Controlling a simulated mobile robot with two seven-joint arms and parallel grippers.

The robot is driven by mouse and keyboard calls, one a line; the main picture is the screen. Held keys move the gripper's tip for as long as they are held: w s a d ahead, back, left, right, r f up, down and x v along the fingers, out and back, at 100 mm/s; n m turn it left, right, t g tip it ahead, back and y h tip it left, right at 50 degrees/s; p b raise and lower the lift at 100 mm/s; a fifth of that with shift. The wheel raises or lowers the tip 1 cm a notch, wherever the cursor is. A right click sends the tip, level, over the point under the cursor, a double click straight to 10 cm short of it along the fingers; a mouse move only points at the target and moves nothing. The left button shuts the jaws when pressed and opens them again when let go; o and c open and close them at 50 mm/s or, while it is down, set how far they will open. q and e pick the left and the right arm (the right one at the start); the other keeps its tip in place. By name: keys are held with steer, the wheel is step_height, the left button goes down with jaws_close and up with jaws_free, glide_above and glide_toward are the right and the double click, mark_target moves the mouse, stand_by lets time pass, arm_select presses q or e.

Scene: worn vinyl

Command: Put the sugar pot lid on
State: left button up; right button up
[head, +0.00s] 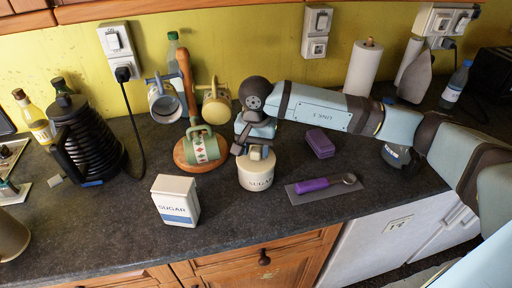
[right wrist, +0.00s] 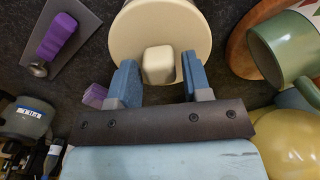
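The cream sugar pot (head: 256,176), marked SUGAR, stands upright on the dark worktop. Its round cream lid (right wrist: 130,35) with a squarish knob (right wrist: 158,64) shows in the right wrist view. The lid appears to sit on top of the pot, though my gripper partly hides it in the head view. My right gripper (head: 256,143) is directly above the pot. In the right wrist view its blue fingers (right wrist: 160,78) stand either side of the knob, with a gap visible on the right side, so it looks open. My left gripper is not in view.
A mug tree (head: 190,90) with several mugs stands close behind left of the pot. A sugar carton (head: 176,201) is front left. The front centre is clear.

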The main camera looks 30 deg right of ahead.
steer(key=shift+o, duration=1)
step_height(320, 180, up, 14)
steer(key=b, duration=0.1)
steer(key=shift+f, duration=0.15)
stand_by(0.6)
